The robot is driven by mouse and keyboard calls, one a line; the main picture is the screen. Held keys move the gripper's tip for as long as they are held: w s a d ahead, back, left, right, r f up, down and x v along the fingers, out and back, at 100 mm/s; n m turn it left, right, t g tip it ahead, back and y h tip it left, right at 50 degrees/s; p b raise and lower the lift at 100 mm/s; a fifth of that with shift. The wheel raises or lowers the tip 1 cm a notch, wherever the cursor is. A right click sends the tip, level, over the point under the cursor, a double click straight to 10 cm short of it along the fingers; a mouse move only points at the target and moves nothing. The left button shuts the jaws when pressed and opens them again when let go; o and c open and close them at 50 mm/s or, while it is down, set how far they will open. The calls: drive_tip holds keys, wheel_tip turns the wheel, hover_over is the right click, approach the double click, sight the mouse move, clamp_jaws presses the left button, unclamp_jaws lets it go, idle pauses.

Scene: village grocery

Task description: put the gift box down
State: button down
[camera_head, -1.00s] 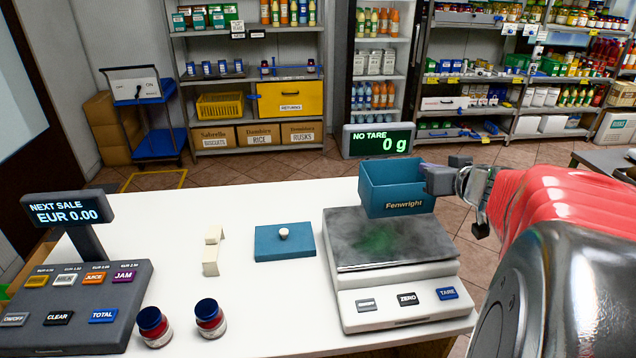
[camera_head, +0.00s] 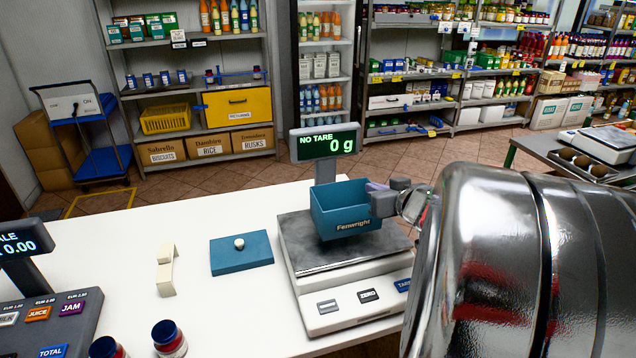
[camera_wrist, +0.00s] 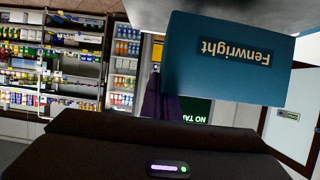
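The gift box (camera_head: 342,208) is an open-topped blue box marked "Fenwright". It is upright over the plate of the scale (camera_head: 300,262), whose display (camera_head: 326,143) reads 0 g. My gripper (camera_head: 384,200) is at the box's right side and appears shut on its wall; my arm hides part of the grip. The box also shows large and inverted in the wrist view (camera_wrist: 225,80), in front of my gripper. A blue lid (camera_head: 240,258) with a white knob lies on the counter left of the scale.
The white counter (camera_head: 235,310) also bears a cream block piece (camera_head: 166,272), two dark-lidded jars (camera_head: 168,338) and the till (camera_head: 45,325). Bare counter surrounds the lid. Stocked shelves stand behind. A second table with a scale (camera_head: 600,143) is at right.

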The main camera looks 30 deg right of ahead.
sight(365, 197)
drive_tip(key=shift+f, duration=0.1)
drive_tip(key=shift+f, duration=1.75)
drive_tip(key=shift+f, duration=0.1)
drive_tip(key=c, duration=2)
unclamp_jaws()
drive_tip(key=shift+c, duration=0.2)
drive_tip(key=shift+s, duration=0.15)
drive_tip(key=v, duration=1.2)
